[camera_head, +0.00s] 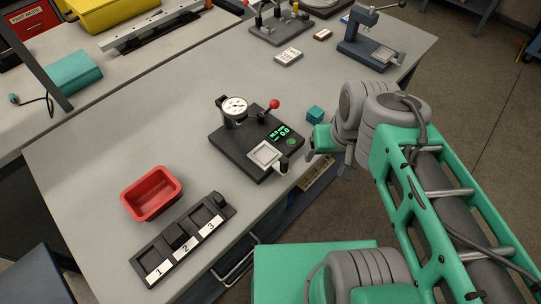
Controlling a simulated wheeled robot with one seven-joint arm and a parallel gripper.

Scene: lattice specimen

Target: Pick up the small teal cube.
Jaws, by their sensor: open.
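The small teal cube (315,114) sits on the grey tabletop right of the dial-gauge device, near the table's right-hand part. My gripper (326,160) hangs over the table's front edge, just below the cube in the picture. It is open and empty, with its fingers pointing left and down. The gripper appears apart from the cube, though its exact height above the table is hard to judge. The cube shows fully, with nothing in front of it.
A black dial-gauge device (225,147) with a red knob stands left of the cube. A red bin (151,194) and a numbered black tray (168,257) lie at front left. A small vise-like press (367,50) stands at back right. Tabletop behind the cube is clear.

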